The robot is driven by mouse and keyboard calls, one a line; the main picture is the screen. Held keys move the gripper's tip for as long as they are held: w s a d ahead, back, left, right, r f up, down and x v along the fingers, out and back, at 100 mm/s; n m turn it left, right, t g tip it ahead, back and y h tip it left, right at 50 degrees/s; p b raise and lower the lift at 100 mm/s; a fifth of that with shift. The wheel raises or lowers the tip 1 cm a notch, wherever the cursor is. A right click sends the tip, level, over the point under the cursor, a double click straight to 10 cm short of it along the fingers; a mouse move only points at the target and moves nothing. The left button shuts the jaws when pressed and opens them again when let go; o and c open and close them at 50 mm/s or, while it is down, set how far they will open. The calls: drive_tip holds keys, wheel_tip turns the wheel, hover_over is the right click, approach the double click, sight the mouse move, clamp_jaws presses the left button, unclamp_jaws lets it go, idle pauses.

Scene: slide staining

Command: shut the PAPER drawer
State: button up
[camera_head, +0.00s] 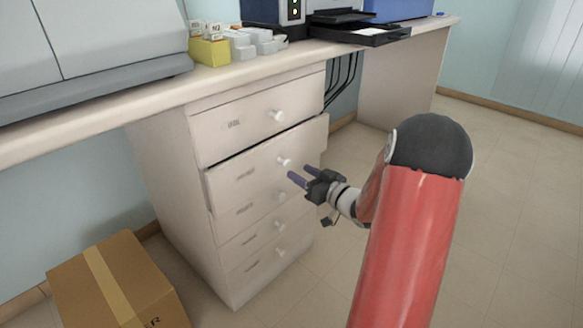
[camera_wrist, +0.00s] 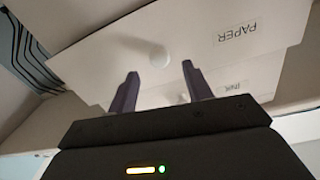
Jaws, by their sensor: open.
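The PAPER drawer (camera_head: 250,162) is the second from the top in the white cabinet and stands out a little past the other fronts. Its round white knob (camera_head: 284,161) sits mid-front. In the wrist view the drawer front (camera_wrist: 200,30) carries a printed PAPER label (camera_wrist: 237,35), and its knob (camera_wrist: 158,56) shows beyond my fingers. My gripper (camera_head: 299,174) is open and empty, in front of the drawer and close to the knob. In the wrist view my gripper (camera_wrist: 160,71) has two dark purple fingers spread apart. Contact with the drawer cannot be told.
Another closed drawer (camera_head: 250,113) is above, with several more below. A worktop (camera_head: 250,77) overhangs the cabinet and bears a yellow box (camera_head: 210,52) and equipment. A cardboard box (camera_head: 115,280) stands on the floor at left. Dark cables (camera_head: 343,80) hang right of the cabinet. Floor at right is clear.

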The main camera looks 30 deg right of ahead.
sight(289, 165)
drive_tip(key=shift+x, duration=2.3)
drive_tip(key=shift+c, duration=0.4)
clamp_jaws()
